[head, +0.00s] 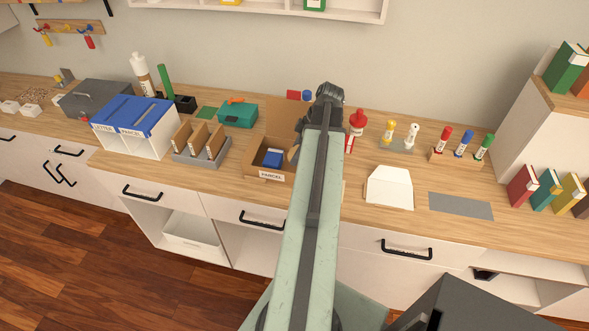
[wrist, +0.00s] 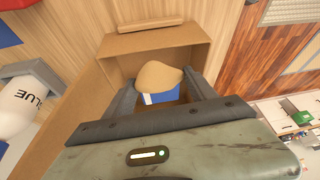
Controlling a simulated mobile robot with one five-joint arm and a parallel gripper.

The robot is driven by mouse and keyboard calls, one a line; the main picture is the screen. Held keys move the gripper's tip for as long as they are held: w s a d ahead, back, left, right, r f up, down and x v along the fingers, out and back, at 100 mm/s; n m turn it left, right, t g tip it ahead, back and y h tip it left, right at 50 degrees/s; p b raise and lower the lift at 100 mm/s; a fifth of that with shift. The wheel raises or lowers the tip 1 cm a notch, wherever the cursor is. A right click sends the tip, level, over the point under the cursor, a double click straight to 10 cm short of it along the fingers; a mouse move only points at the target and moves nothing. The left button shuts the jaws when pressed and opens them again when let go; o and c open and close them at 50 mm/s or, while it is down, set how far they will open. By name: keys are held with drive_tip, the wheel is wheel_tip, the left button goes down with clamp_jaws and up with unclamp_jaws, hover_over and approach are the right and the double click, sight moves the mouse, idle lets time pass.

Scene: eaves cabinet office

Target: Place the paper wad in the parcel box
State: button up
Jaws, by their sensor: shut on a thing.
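The parcel box (head: 257,171) is an open brown cardboard box with a PARCEL label, standing near the counter's front edge left of my arm. It also fills the middle of the wrist view (wrist: 152,42). A blue object (head: 272,158) lies inside it. The paper wad (wrist: 158,75) is a tan, rounded lump between my fingertips. My gripper (wrist: 158,81) is shut on it, over the box opening and above the blue object (wrist: 163,97). I cannot tell its exact height over the box floor. In the head view my arm hides the wad.
A sorter (head: 187,151) with brown dividers and a blue-topped letter and parcel bin (head: 133,122) stand left of the box. A red-and-white bottle (head: 354,130) stands right of my arm. A white envelope (head: 389,188) and grey mat (head: 460,206) lie further right.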

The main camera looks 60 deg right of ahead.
wheel_tip(320, 180, down, 6)
drive_tip(key=b, duration=0.4)
drive_tip(key=shift+s+r, duration=0.1)
drive_tip(key=shift+r, duration=0.35)
drive_tip(key=shift+f, duration=0.25)
drive_tip(key=o, duration=1.3)
drive_tip(key=shift+r, duration=0.1)
drive_tip(key=p+v, duration=1.1)
drive_tip(key=v, duration=0.1)
drive_tip(key=shift+r, duration=0.2)
